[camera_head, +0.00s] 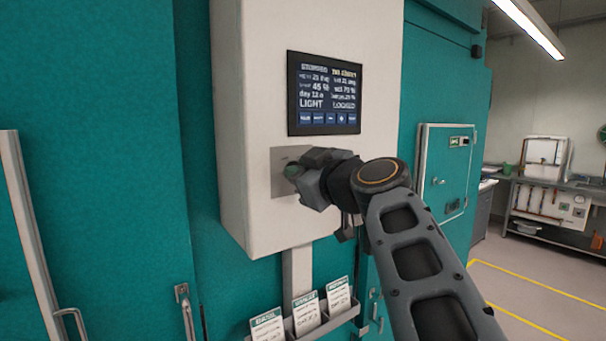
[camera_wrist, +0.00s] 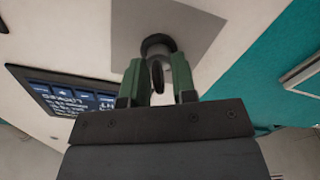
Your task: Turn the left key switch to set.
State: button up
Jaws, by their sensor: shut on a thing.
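The key switch (camera_wrist: 155,42) is a dark round barrel on a grey metal plate (camera_head: 279,184) on the front of the white control box. A key (camera_wrist: 157,76) stands out of the barrel, between the two green fingers of my gripper (camera_wrist: 156,80). In the head view my gripper (camera_head: 305,178) is up against the plate and hides the switch and most of the plate. My gripper is shut on the key. The plate also shows in the wrist view (camera_wrist: 190,20). The set mark and the key's exact angle cannot be read.
A display screen (camera_head: 324,93) above the plate reads LIGHT on its left and LOCKED on its right. A rack of cards (camera_head: 306,325) hangs below the white box (camera_head: 240,130). Teal chamber doors (camera_head: 110,150) flank it. The floor at right is open.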

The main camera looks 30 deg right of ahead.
jog(key=shift+d+f+m+b, duration=0.1)
jog(key=shift+f+m+b, duration=0.15)
jog(key=shift+m+b, duration=0.85)
jog(key=m+b, duration=0.2)
jog(key=m, duration=0.1)
jog(key=shift+r+m, duration=0.1)
jog(key=shift+m, duration=0.2)
jog(key=m+b, duration=0.1)
jog(key=m, duration=0.4)
jog(key=shift+d+b, duration=0.2)
jog(key=shift+b, duration=0.1)
jog(key=shift+r+m, duration=0.1)
jog(key=shift+m, duration=0.3)
jog(key=o, duration=0.6)
jog(key=shift+s, duration=0.1)
jog(key=s+b, duration=0.1)
jog(key=s, duration=0.3)
jog(key=s+d+b, duration=0.1)
jog(key=s, duration=0.4)
jog(key=s+b, duration=0.1)
jog(key=s, duration=0.3)
jog(key=shift+s+d+b, duration=0.2)
jog(key=shift+d+b, duration=0.1)
jog(key=shift+b, duration=0.1)
